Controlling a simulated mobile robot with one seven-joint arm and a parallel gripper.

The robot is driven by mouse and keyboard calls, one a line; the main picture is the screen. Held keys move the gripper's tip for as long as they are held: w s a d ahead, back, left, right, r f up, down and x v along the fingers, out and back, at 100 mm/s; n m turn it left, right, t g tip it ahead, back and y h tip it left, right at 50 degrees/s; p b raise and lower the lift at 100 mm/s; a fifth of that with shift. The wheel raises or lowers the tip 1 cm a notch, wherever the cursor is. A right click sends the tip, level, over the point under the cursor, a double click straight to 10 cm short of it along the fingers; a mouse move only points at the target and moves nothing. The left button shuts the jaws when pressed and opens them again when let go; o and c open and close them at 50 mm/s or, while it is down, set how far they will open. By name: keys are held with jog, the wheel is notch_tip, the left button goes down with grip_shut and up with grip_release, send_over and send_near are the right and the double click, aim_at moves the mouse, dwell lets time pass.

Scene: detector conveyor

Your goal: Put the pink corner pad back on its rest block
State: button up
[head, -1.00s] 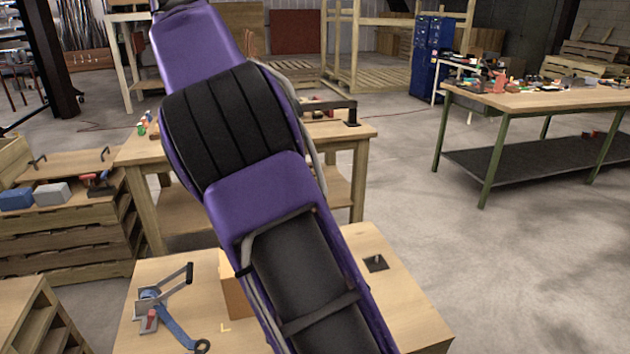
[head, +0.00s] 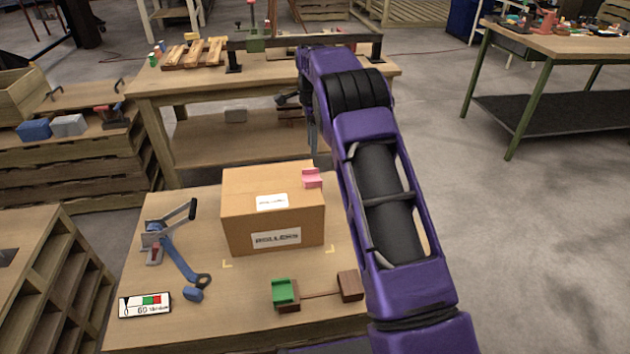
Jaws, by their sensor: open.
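The pink corner pad (head: 312,178) sits on the top right edge of a cardboard box (head: 240,205) on the near table. A green corner pad (head: 282,290) sits on the left wooden rest block (head: 290,305). The right wooden rest block (head: 350,286) is bare on top and is joined to the left one by a thin strip. My gripper (head: 313,148) is open and points down behind my forearm, close above and apart from the pink pad. Much of it is hidden, and only a narrow grey part shows clearly.
A blue-handled tool (head: 178,262) and a toggle clamp (head: 160,235) lie left of the box. A workbench (head: 170,88) with a dark raised bar (head: 270,42) stands behind. My forearm covers the table's right side.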

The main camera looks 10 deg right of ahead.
send_over(315, 181)
jog(key=f, duration=0.5)
jog(key=f+b, duration=0.1)
jog(key=f, duration=0.2)
jog(key=shift+a, duration=0.3)
jog(key=f, duration=0.5)
jog(key=shift+d+f+b, duration=0.1)
jog(key=shift+d+b, duration=0.2)
grip_shut()
jog(key=shift+w, duration=0.1)
